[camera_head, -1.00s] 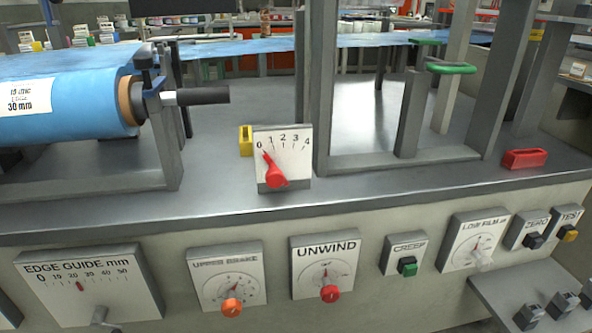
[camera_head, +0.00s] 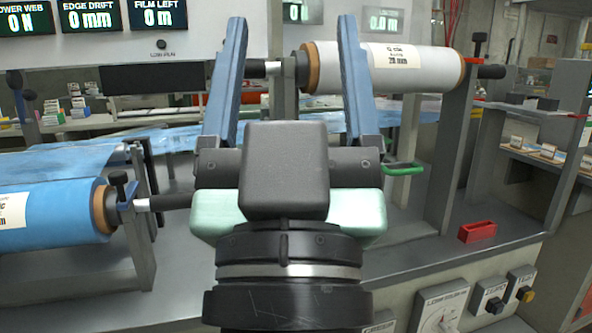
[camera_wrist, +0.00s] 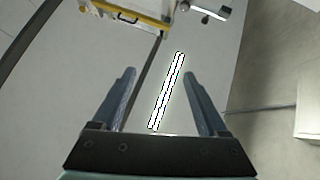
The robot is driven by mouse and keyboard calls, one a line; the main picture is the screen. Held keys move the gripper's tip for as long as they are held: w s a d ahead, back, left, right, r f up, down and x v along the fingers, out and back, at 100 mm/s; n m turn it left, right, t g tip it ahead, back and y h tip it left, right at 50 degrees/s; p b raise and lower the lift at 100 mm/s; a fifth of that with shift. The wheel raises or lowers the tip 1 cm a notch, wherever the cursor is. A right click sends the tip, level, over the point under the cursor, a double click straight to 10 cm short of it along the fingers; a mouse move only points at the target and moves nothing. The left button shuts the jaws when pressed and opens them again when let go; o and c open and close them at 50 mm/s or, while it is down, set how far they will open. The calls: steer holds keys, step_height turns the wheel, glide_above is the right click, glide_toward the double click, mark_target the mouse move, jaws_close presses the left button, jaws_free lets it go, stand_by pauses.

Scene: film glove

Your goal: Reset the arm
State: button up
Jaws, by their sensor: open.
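My gripper (camera_head: 292,80) stands upright in the middle of the head view, its two blue-grey fingers spread wide apart with nothing between them. In the wrist view my gripper (camera_wrist: 157,90) is also open and empty. Beyond its fingers is a pale flat surface with a long bright white strip light (camera_wrist: 167,90). My wrist and gripper body hide the middle of the machine bench in the head view.
A blue film roll (camera_head: 50,217) lies at the left and a white film roll (camera_head: 400,72) is mounted behind my right finger. Readout screens (camera_head: 88,17) hang at the upper left.

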step_height(320, 180, up, 41)
steer(key=s+p, duration=0.2)
steer(key=p, duration=3.6)
steer(key=shift+t, duration=0.3)
steer(key=shift+d, duration=0.15)
